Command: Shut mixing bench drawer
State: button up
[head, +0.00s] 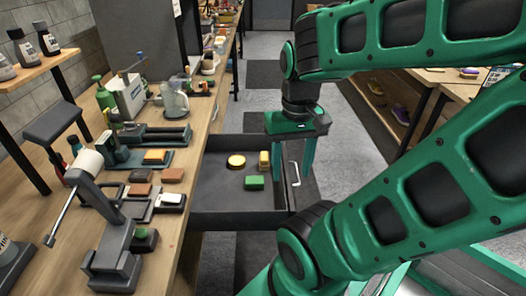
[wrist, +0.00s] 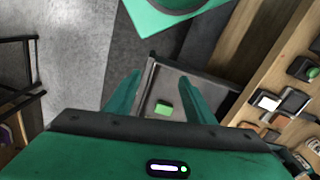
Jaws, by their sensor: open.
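The mixing bench drawer (head: 217,190) is pulled out from the wooden bench (head: 190,215) in the head view. In the wrist view my open fingers (wrist: 158,98) frame the drawer (wrist: 152,78) with the green block (wrist: 162,107) inside.
A second wooden bench (head: 440,77) stands at the far right.

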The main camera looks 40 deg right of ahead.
aim_at(221, 202)
jog(key=u, duration=0.25)
jog(key=k, duration=1.8)
jog(key=z, duration=0.75)
jog(key=i, duration=1.05)
jog(key=u, duration=0.05)
